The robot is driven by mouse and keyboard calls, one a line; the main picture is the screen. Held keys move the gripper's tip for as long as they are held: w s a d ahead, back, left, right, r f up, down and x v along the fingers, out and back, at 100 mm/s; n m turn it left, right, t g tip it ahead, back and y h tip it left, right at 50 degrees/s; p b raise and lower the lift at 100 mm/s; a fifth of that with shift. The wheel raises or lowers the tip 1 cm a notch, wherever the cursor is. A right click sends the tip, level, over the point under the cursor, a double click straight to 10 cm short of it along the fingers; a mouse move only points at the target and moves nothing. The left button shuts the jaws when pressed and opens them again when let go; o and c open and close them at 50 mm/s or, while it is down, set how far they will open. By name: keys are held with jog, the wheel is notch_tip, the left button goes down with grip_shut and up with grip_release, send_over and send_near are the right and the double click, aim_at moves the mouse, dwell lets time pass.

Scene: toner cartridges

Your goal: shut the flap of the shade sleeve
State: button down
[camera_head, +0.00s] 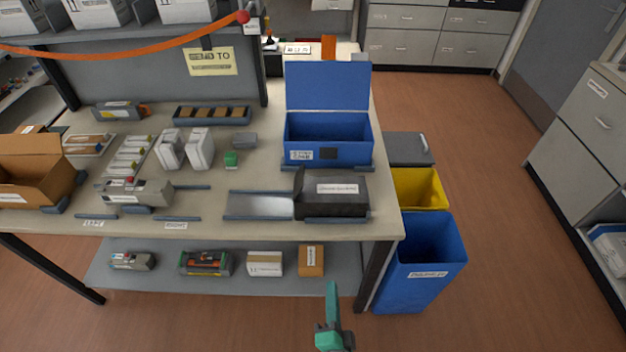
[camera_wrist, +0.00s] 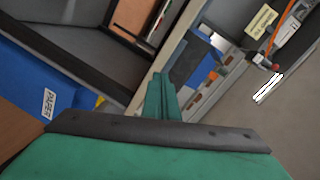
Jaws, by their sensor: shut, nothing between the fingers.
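A dark box with a white label, which looks like the shade sleeve (camera_head: 316,204), lies near the front right corner of the table. A flat silver panel (camera_head: 258,206), apparently its flap, lies down to the left of it between thin rails, so the flap looks open. The label is too small to read surely. My gripper (camera_head: 331,287) is teal and shut, with nothing in it. It is in front of the table, lower in the picture than the sleeve and well apart from it. In the wrist view its fingers (camera_wrist: 160,97) are together.
A blue box with a raised lid (camera_head: 328,86) stands behind the sleeve. A blue bin (camera_head: 425,265) and a yellow bin (camera_head: 418,188) stand right of the table (camera_head: 225,205). Cartridges and small boxes fill the table's left half. Open floor lies to the right.

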aim_at(299, 181)
jog(key=w+r+m+t+y, duration=0.1)
jog(key=w+r, duration=0.3)
jog(key=w, duration=0.4)
jog(key=w+a+r+m+y, duration=0.1)
jog(key=w+r+m+y, duration=0.1)
jog(key=w, duration=0.7)
jog(key=w+r+m+t+y, duration=0.1)
jog(key=w+r+m, duration=0.2)
jog(key=w+r, duration=0.3)
jog(key=shift+w+a+r+m+t, duration=0.1)
jog(key=shift+w+a+r+m, duration=0.05)
jog(key=shift+w, duration=0.4)
jog(key=shift+w+a+r+m+t, duration=0.1)
jog(key=shift+w, duration=0.5)
jog(key=shift+w+a+r+m+t, duration=0.1)
jog(key=shift+w+a+r+m, duration=0.05)
jog(key=shift+w, duration=0.4)
jog(key=shift+s+a+r, duration=0.1)
jog(key=shift+a+r, duration=0.15)
jog(key=shift+a, duration=0.3)
jog(key=shift+s+a+r, duration=0.1)
jog(key=shift+a+r, duration=0.1)
jog(key=shift+a, duration=0.35)
jog(key=shift+a+r, duration=0.3)
jog(key=shift+a, duration=0.3)
